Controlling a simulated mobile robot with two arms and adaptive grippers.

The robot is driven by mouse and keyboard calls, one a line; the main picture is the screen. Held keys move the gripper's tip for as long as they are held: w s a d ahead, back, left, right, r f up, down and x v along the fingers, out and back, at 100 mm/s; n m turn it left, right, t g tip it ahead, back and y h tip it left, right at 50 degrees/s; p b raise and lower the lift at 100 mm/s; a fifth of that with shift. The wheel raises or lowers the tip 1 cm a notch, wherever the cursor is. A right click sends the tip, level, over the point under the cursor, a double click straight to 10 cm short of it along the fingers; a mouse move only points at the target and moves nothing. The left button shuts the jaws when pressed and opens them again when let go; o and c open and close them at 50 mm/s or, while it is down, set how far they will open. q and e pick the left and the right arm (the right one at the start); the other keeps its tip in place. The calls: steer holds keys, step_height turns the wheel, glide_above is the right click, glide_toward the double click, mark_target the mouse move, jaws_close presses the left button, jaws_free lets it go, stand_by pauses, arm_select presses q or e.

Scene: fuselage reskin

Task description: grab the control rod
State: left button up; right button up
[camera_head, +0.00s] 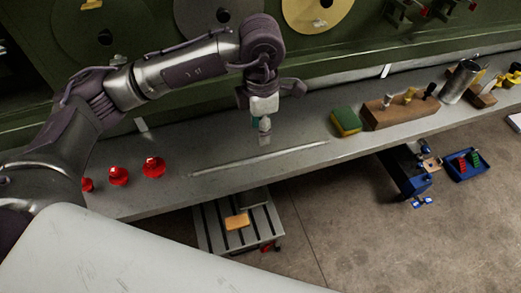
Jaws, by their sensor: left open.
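A long thin pale rod (262,158), which looks like the control rod, lies on the grey bench top, slanting slightly up to the right. My left arm comes in from the left and reaches over the bench. My left gripper (264,138) points down just above the middle of the rod in this view. It is open and holds nothing. I cannot tell how large the gap between its fingertips and the rod is. My right gripper does not show.
Several red knobs (153,167) sit on the bench at left. A green and yellow sponge (346,121) and a wooden tool block (400,110) stand right of the rod, with a metal cup (459,82) beyond. A slotted table (210,225) stands below the bench's front edge. A blue tray (466,165) lies at right.

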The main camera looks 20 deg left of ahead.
mark_target(260, 156)
arm_select(q)
steer(key=f, duration=0.3)
steer(key=shift+s+p, duration=0.3)
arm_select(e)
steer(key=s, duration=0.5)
arm_select(q)
steer(key=shift+w+f, duration=0.25)
steer(key=shift+f, duration=0.25)
steer(key=shift+w+f, duration=0.2)
steer(key=shift+f, duration=0.3)
steer(key=f+p, duration=0.2)
steer(key=shift+s+f+p, duration=0.2)
steer(key=shift+p, duration=0.15)
steer(key=shift+w+f, duration=0.15)
steer(key=shift+f, duration=1.3)
steer(key=c, duration=0.7)
jaws_close()
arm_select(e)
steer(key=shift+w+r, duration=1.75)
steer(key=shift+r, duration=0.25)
